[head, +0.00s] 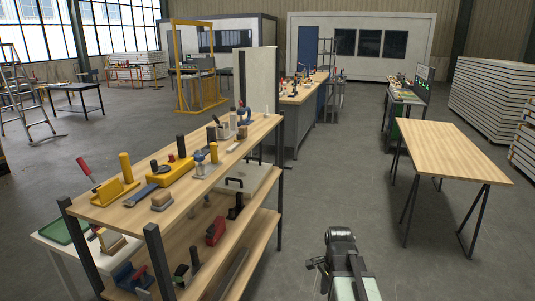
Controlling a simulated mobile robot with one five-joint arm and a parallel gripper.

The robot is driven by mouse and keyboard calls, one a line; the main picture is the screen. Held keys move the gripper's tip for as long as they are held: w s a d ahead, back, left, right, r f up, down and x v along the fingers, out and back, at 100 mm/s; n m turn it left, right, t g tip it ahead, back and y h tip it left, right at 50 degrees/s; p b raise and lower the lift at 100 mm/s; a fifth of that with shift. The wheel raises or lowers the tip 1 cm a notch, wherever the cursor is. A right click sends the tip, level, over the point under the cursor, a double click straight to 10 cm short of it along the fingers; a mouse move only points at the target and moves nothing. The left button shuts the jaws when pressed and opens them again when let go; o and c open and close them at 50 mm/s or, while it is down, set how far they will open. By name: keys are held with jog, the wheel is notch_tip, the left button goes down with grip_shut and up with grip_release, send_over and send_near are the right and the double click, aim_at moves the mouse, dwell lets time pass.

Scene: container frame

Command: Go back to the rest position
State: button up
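My arm shows at the bottom of the head view, right of centre, as a dark joint and a pale green link. The dark parts at its left side look like my gripper (316,265), small and partly hidden by the arm. I cannot tell whether its fingers are open or shut, and I see no object at it. It is over bare floor, to the right of the wooden shelf bench (240,150) and apart from it.
The bench holds a yellow block (171,170), a yellow stand (115,191) with a red-handled tool, a clear bottle (199,162) and other tools. A wooden table (450,150) stands at right. Grey floor (340,190) is free between them. White panel stacks (490,90) stand far right.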

jog(key=s+a+n, duration=0.3)
jog(key=a+n, duration=0.5)
jog(key=n, duration=0.6)
jog(key=shift+a+n, duration=0.3)
jog(key=shift+a, duration=0.1)
jog(key=shift+c, duration=0.7)
